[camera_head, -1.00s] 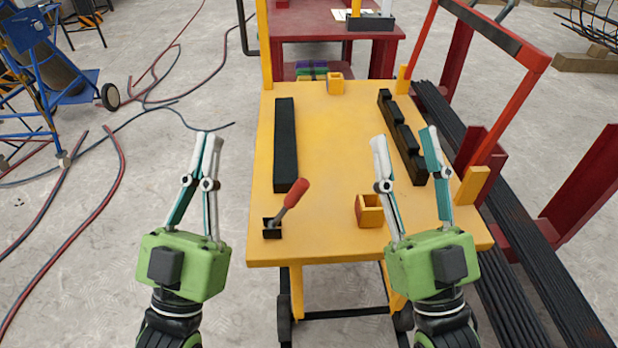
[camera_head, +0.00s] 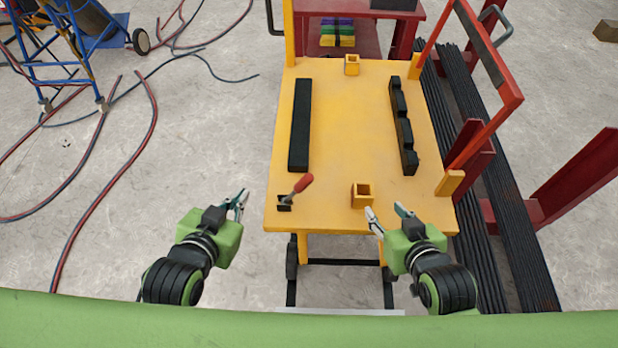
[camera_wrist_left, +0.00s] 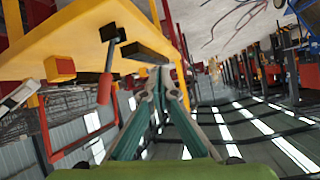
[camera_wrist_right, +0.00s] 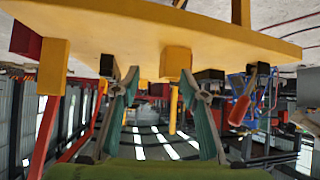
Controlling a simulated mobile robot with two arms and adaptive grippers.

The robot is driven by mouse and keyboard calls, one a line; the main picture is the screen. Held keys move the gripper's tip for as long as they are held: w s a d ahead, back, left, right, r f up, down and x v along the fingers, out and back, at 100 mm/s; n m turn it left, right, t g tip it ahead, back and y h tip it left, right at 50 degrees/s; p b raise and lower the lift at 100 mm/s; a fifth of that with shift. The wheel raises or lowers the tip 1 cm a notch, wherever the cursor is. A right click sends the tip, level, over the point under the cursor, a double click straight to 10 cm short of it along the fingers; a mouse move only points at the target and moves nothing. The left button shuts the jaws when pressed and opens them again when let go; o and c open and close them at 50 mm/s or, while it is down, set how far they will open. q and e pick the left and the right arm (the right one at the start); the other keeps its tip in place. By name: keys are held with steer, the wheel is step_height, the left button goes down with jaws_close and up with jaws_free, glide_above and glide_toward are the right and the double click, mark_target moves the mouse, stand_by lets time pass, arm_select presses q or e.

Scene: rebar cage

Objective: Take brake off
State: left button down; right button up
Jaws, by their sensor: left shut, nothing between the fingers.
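The brake lever has a red handle (camera_head: 303,185) on a black base (camera_head: 284,203) at the front left corner of the yellow cart (camera_head: 340,140). The handle slants up and to the right. It also shows in the left wrist view (camera_wrist_left: 105,88), left of the fingers, and in the right wrist view (camera_wrist_right: 239,110), right of the fingers. My left gripper (camera_head: 241,198) is shut and empty, left of the cart's front left corner and apart from the lever. My right gripper (camera_head: 386,208) is open and empty at the cart's front edge, near a yellow square socket (camera_head: 362,195).
A long black bar (camera_head: 300,125) and a notched black rail (camera_head: 402,125) lie on the cart. A red frame (camera_head: 488,115) and bundles of dark rebar (camera_head: 520,230) stand at the right. A red table is behind. Hoses (camera_head: 140,150) lie on open floor at left.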

arm_select(q)
steer(key=s+a+f+m+g+y+p, duration=0.25)
steer(key=s+m+p, duration=0.25)
steer(key=m+p, duration=0.25)
steer(key=s+d+m+t+h, duration=0.2)
steer(key=d+m+t+h, duration=0.2)
steer(key=d+m, duration=1.1)
steer(key=m+h, duration=0.2)
steer(key=h, duration=0.1)
steer(key=shift+d+r+h, duration=0.35)
steer(key=shift+d+r, duration=0.05)
arm_select(e)
steer(key=s+d+f+g, duration=0.2)
steer(key=s+f+g, duration=0.1)
steer(key=s+f, duration=0.8)
steer(key=s+d+f+g+h, duration=0.1)
steer(key=s+d+f+g, duration=0.2)
steer(key=s+f, duration=0.8)
steer(key=s+d+f+g+h, duration=0.1)
steer(key=s+d+f+g, duration=0.1)
steer(key=s+f, duration=1)
step_height(320, 180, down, 4)
steer(key=shift+d+g, duration=0.4)
steer(key=shift+g, duration=0.3)
